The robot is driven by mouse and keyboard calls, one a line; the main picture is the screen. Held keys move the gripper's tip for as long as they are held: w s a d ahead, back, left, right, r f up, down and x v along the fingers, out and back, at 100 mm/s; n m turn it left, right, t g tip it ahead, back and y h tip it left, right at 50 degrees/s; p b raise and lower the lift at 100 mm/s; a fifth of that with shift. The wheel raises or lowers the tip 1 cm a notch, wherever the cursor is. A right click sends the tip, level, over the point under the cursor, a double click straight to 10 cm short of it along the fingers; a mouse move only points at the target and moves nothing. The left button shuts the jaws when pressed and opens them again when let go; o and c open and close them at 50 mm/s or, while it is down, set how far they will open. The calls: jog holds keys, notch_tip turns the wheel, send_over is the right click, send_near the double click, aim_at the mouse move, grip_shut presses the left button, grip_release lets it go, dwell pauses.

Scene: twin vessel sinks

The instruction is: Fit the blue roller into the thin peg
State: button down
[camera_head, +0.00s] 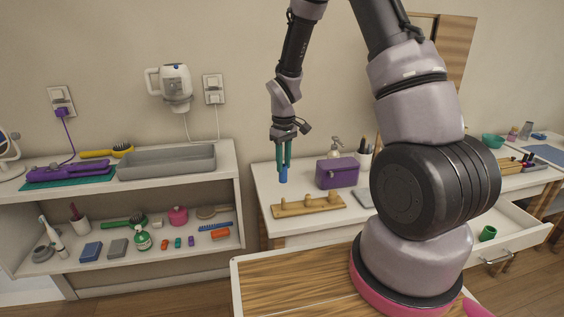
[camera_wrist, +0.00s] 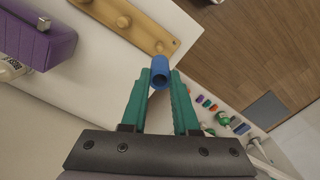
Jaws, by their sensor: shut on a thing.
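My gripper (camera_head: 283,163) has teal fingers and is shut on the blue roller (camera_head: 283,174). The roller is a short hollow tube and hangs below the fingertips in the head view. In the wrist view, the roller (camera_wrist: 160,72) sits between the fingertips (camera_wrist: 160,80), with its open end showing. The wooden peg board (camera_head: 308,208) lies on the white counter below the roller, apart from it. The board (camera_wrist: 140,25) also shows in the wrist view with short pegs on it. Which peg is the thin one is hard to tell.
A purple box (camera_head: 338,172) stands behind and right of the board; it also shows in the wrist view (camera_wrist: 32,32). A soap bottle (camera_head: 336,147) and a brush cup (camera_head: 364,157) stand behind. A shelf unit (camera_head: 190,191) is at left. An open drawer (camera_head: 507,228) holds a green roller (camera_head: 488,233).

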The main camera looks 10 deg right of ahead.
dwell(0.3)
send_over(284, 199)
jog(key=shift+w+f, duration=0.15)
jog(key=shift+f, duration=2.7)
jog(key=shift+f, duration=2.85)
jog(key=c, duration=0.6)
grip_release()
notch_tip(284, 199, up, 11)
jog(key=shift+f, duration=0.1)
